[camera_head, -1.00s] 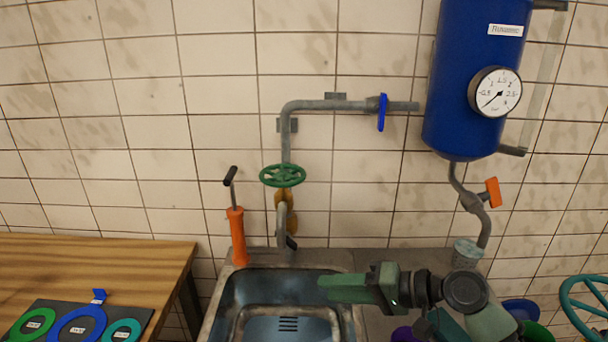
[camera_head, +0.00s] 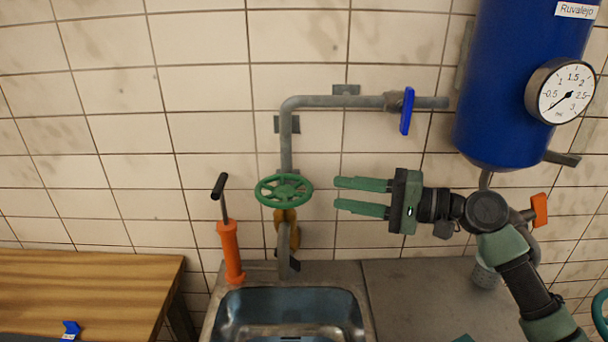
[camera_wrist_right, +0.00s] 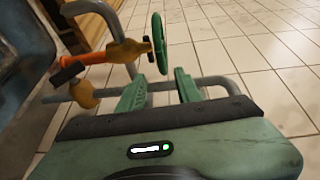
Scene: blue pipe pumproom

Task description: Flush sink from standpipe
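The steel sink (camera_head: 222,318) is at the bottom centre of the head view. Above it stands the grey standpipe (camera_head: 286,148) with a green handwheel (camera_head: 284,190), a brass valve body and a spout (camera_head: 283,245) over the sink's back edge. A blue lever (camera_head: 407,110) sits on the pipe's horizontal run. My right gripper (camera_head: 362,197) is open and empty, its fingers pointing left at the handwheel, a short gap away. In the right wrist view, the handwheel (camera_wrist_right: 160,43) shows beyond the open fingers (camera_wrist_right: 160,90). My left gripper is not in view.
An orange hand pump (camera_head: 230,250) stands left of the spout. A wooden table (camera_head: 90,285) is at the lower left. A blue tank (camera_head: 515,90) with a gauge (camera_head: 562,92) and an orange-handled valve (camera_head: 539,209) is at the right. The steel counter (camera_head: 415,290) is mostly bare.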

